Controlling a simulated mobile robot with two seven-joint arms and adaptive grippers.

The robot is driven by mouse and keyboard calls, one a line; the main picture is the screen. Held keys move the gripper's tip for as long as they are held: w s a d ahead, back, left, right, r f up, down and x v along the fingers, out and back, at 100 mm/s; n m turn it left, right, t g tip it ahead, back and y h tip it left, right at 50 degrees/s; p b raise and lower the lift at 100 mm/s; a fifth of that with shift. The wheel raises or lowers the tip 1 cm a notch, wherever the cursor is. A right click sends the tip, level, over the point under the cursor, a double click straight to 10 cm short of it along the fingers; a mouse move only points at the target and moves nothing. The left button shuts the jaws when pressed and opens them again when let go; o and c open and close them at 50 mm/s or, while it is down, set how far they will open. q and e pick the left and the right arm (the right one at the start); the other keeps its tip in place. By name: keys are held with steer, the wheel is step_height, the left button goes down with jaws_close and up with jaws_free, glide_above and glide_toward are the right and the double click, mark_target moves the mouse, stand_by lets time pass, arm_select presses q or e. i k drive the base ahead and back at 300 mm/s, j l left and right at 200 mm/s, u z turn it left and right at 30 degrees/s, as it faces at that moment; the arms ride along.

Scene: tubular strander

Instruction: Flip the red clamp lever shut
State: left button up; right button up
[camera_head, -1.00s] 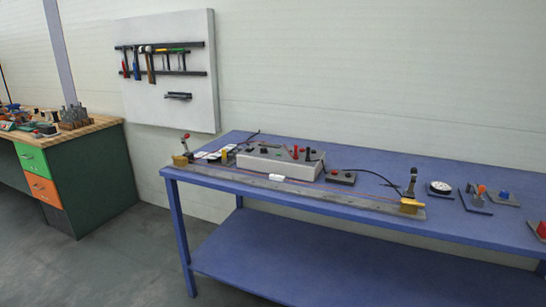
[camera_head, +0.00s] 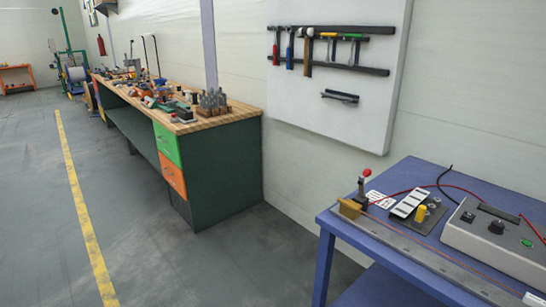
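The lever stands roughly upright, with the red knob on top. A yellow block (camera_head: 348,209) sits at its base, at the end of a long grey rail (camera_head: 425,256) with a thin orange line along it. Neither of my grippers shows in the view.
A grey control box (camera_head: 497,240) and a small panel with a yellow knob (camera_head: 420,213) are on the blue table. A wooden-topped bench (camera_head: 233,113) with drawers stands at left. A tool board (camera_head: 335,95) hangs behind. Grey floor (camera_head: 200,258) lies open at left.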

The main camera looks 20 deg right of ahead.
mark_target(367, 172)
steer(key=i+j+u, duration=0.15)
steer(key=i+u, duration=0.15)
steer(key=i, duration=0.55)
steer(key=i+u, duration=0.25)
steer(key=i, duration=0.55)
steer(key=i+l+z, duration=0.15)
steer(key=i+z, duration=0.65)
steer(key=i+j+z, duration=0.1)
steer(key=i+z, duration=0.3)
steer(key=i+j+z, duration=0.25)
steer(key=i+z, duration=0.15)
steer(key=i+l+z, duration=0.1)
steer(key=z, duration=0.4)
steer(key=i+z, duration=0.35)
steer(key=z, duration=0.15)
steer(key=i+j+z, duration=0.15)
steer(key=z, duration=0.35)
steer(key=i+j+z, duration=0.2)
steer(key=z, duration=0.3)
steer(key=i+z, duration=0.2)
steer(key=z, duration=0.3)
steer(key=i+z, duration=0.2)
steer(key=z, duration=0.3)
steer(key=i+j+z, duration=0.2)
steer(key=z, duration=0.25)
steer(key=i+j+z, duration=0.15)
steer(key=z, duration=0.35)
